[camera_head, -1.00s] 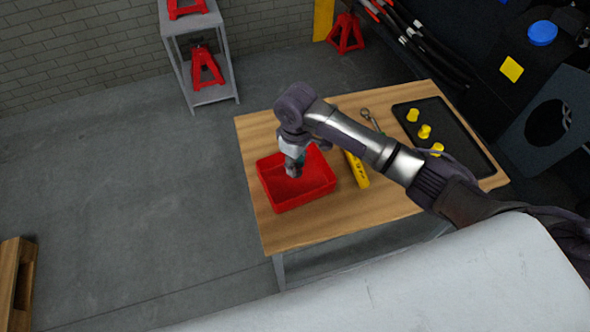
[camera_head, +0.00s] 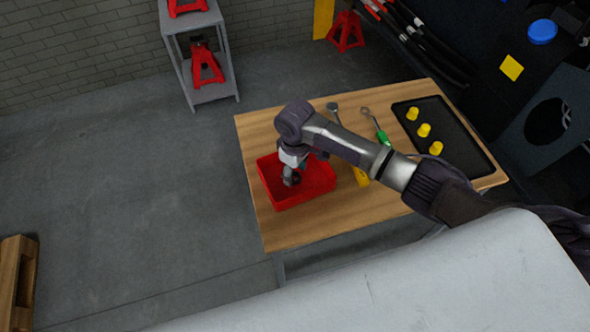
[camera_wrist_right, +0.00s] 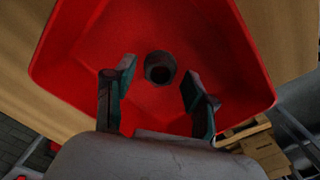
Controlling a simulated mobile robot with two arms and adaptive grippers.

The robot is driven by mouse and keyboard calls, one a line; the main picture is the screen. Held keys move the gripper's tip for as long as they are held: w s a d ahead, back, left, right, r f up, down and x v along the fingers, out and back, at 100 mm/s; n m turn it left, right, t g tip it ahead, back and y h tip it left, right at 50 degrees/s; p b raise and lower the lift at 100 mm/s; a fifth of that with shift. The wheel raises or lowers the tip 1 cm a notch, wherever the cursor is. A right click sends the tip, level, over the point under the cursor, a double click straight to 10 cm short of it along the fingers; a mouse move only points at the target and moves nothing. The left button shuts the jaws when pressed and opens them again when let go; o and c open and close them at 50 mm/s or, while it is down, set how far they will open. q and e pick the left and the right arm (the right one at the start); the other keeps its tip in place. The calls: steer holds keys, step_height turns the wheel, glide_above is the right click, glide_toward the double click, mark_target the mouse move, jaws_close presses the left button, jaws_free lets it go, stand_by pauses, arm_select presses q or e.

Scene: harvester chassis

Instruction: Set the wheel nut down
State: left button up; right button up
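The wheel nut (camera_wrist_right: 160,67) is a dark, hollow round piece in the right wrist view. It appears to rest on the floor of the red tray (camera_wrist_right: 90,40), its open end facing the camera. My right gripper (camera_wrist_right: 158,70) is open, one finger on each side of the nut, with a visible gap on both sides. In the head view, my right gripper (camera_head: 291,181) reaches down inside the red tray (camera_head: 312,191), near its left part. My left gripper does not show.
The tray stands on a wooden table (camera_head: 278,232). To its right lie a yellow-handled tool (camera_head: 361,177) and a green-handled wrench (camera_head: 382,137). A black mat (camera_head: 455,140) carries three yellow pieces (camera_head: 424,130). A grey shelf (camera_head: 214,93) stands behind.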

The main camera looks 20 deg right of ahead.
step_height(320, 180, up, 12)
steer(key=shift+r+b, duration=0.2)
steer(key=shift+b, duration=0.15)
stand_by(0.4)
